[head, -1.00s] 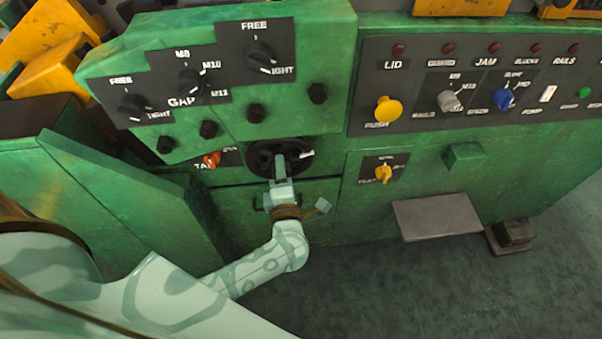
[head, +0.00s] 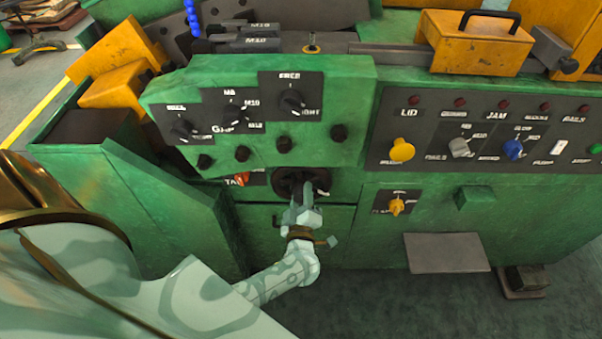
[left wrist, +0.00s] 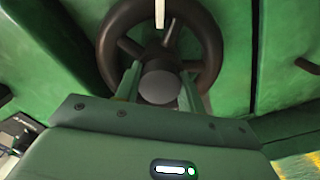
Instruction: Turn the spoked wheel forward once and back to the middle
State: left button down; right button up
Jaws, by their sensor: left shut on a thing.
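The spoked wheel (head: 285,177) is a dark round handwheel on the green machine front, below the overhanging dial box. In the left wrist view the dark wheel (left wrist: 213,50) shows its rim and spokes, with a pale grey round hub in the middle and a white pointer at its top. My left gripper (head: 302,195) is at the wheel from the front; in the left wrist view its two fingers (left wrist: 160,85) stand on either side of the hub, shut on it. The gripper hides the lower part of the wheel in the head view. My right gripper is not in view.
An orange-red knob (head: 242,179) sits just left of the wheel. A yellow knob (head: 396,206) and a small green box (head: 475,198) are to the right. A grey plate (head: 446,253) juts out low at right. The dial box (head: 265,115) overhangs above.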

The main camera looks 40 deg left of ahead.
pick_arm(q)
jog(key=shift+s+d+f, duration=0.1)
jog(key=shift+d+f, duration=0.05)
jog(key=shift+f, duration=0.05)
dwell(0.4)
jog(key=c, duration=0.9)
grip_release()
jog(key=shift+o, duration=0.2)
jog(key=shift+r, duration=0.1)
